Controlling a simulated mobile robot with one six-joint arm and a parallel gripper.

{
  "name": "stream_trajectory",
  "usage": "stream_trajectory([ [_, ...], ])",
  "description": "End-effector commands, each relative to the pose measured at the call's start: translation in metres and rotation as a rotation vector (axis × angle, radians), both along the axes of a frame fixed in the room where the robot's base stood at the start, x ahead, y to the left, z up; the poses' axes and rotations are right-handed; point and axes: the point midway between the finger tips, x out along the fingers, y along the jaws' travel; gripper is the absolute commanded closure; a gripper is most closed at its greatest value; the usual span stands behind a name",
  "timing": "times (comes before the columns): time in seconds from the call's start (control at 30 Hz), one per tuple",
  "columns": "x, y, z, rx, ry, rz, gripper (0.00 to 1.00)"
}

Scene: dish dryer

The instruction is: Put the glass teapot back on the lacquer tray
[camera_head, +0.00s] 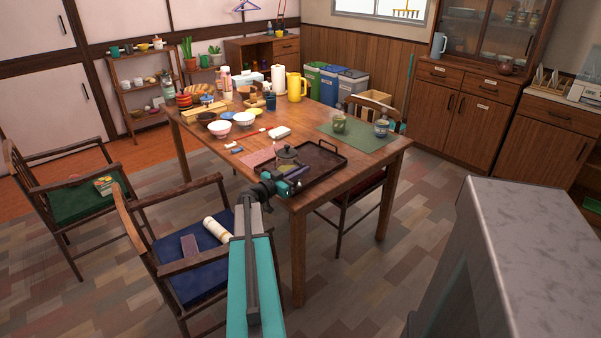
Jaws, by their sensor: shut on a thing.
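The glass teapot (287,157), see-through with a dark lid, is at the left part of the dark lacquer tray (320,163). My gripper (284,182) is at the near side of the teapot and shut on it. The gripper hides the teapot's lower near side and the tray's near left corner. I cannot tell whether the teapot's base touches the tray or is held above it. The middle and right of the tray look bare. The tray lies near the front edge of the wooden table.
A green mat (362,138) with two cups lies right of the tray. A pink mat (262,155) and small blocks lie to its left. Bowls, a yellow pitcher (295,87) and other items crowd the far table. Chairs stand around, and a grey counter (545,250) is at right.

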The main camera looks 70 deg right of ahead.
Motion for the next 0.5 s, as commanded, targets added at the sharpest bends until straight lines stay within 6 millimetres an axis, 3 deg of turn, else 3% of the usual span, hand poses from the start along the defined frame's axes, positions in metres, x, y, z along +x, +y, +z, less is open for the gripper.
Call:
stream_trajectory([
  [0.03, -0.0001, 0.0, -0.0005, -0.001, 0.0, 0.0, 1.0],
  [0.07, -0.0001, 0.0, -0.0006, 0.0, 0.0, 0.0, 0.88],
  [0.17, -0.0003, -0.0001, -0.0003, 0.0, 0.0, 0.0, 0.72],
  [0.5, -0.0004, -0.0001, 0.0001, 0.0, 0.0, 0.0, 0.72],
])
